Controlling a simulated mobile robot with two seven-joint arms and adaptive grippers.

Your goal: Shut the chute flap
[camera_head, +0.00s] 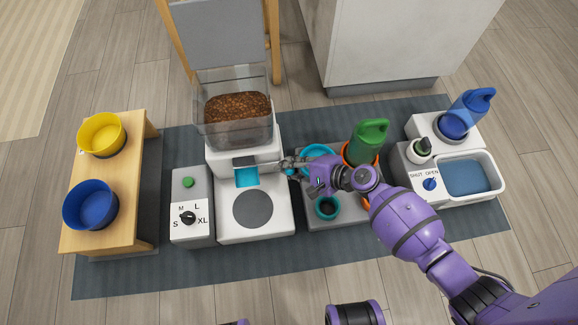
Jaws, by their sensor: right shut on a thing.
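The feeder (281,206) is a white unit with a clear hopper of brown kibble (238,107) on top. The chute flap (248,162) is a small dark grey piece on its front, above a bright cyan chute opening (246,178). The cyan shows below the flap, so the opening looks at least partly uncovered. My right gripper (284,164) reaches in from the right and is shut at the flap's right end. The fingers are small here and hide the exact contact. My left gripper is not in view.
Left of the feeder stands a dial box (180,235) with a green button. A wooden stand (112,190) holds yellow (102,134) and blue (90,204) bowls. Under my right arm, a grey tray (346,215) holds cups and a green bottle (368,143). A water basin (493,174) is at right.

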